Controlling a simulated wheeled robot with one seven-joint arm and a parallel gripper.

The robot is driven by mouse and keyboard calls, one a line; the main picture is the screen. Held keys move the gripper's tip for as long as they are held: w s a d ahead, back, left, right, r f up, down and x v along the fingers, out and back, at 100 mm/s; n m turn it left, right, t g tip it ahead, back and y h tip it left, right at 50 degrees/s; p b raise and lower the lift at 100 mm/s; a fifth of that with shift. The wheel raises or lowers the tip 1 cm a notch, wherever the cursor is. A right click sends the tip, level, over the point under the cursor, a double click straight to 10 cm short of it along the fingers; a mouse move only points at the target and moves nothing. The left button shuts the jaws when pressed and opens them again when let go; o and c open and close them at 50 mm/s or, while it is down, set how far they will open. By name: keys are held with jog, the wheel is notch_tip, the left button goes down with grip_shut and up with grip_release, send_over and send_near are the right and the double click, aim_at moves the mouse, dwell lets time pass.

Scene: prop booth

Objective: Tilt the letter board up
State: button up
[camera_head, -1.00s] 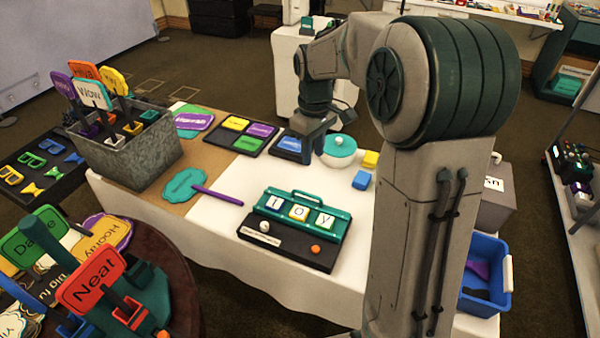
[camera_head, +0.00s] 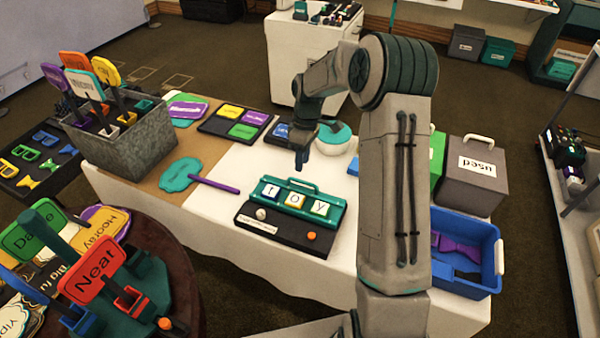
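The letter board (camera_head: 322,224) is a teal panel with a handle along its top edge, on a black base (camera_head: 283,234) on the white table. It holds three letter tiles reading "toy" and leans back at a slant. A white knob (camera_head: 261,214) and an orange knob (camera_head: 311,236) sit on the front of the base. My gripper (camera_head: 300,165) points down just behind and above the board's handle, apart from it as far as I can see. The fingers are small and dark, and I cannot see whether they are open.
A teal paddle sign with a purple handle (camera_head: 214,184) lies left of the board. A white and teal round pot (camera_head: 334,138) stands behind my gripper. A blue bin (camera_head: 483,235) and a grey "used" box (camera_head: 474,178) are at the right.

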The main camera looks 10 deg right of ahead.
send_over(301, 186)
jog(key=shift+f, duration=2.65)
grip_shut()
